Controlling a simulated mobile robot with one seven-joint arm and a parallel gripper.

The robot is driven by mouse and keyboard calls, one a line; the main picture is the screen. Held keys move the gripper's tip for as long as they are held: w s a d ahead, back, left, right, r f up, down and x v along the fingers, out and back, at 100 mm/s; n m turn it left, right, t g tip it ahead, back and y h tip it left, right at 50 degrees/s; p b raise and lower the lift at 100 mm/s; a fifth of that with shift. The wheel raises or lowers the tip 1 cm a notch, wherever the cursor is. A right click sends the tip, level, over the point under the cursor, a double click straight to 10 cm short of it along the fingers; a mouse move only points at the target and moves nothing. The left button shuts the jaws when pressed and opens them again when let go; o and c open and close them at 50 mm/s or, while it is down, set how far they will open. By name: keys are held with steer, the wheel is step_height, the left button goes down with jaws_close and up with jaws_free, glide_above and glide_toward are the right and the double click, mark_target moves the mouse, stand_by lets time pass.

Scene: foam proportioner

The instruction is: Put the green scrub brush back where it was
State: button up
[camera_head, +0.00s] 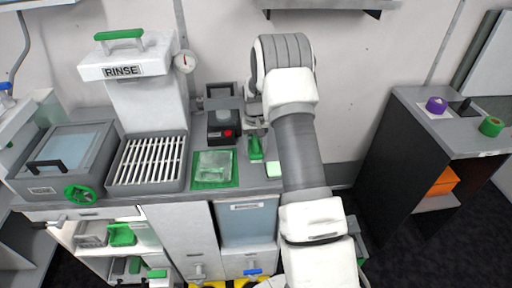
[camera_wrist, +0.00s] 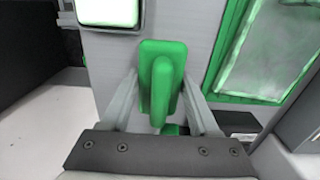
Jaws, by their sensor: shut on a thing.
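The green scrub brush (camera_wrist: 163,70) is upright in the wrist view, its raised handle between the two grey fingers of my gripper (camera_wrist: 160,105). My gripper is shut on the handle. In the head view the brush (camera_head: 255,149) shows as a small green shape over the grey counter (camera_head: 245,182), just left of my arm. My gripper (camera_head: 256,132) is partly hidden there by my wrist. I cannot tell whether the brush touches the counter.
A green-framed tray (camera_head: 213,184) lies left of the brush. A small white pad (camera_head: 273,169) is close to its right. A black box with a red button (camera_head: 222,127) stands behind the tray. The RINSE station (camera_head: 122,71) and its slatted drain (camera_head: 148,161) are further left.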

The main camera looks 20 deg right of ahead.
steer(key=shift+d+f, duration=0.15)
steer(key=shift+f, duration=0.15)
steer(key=o, duration=1.3)
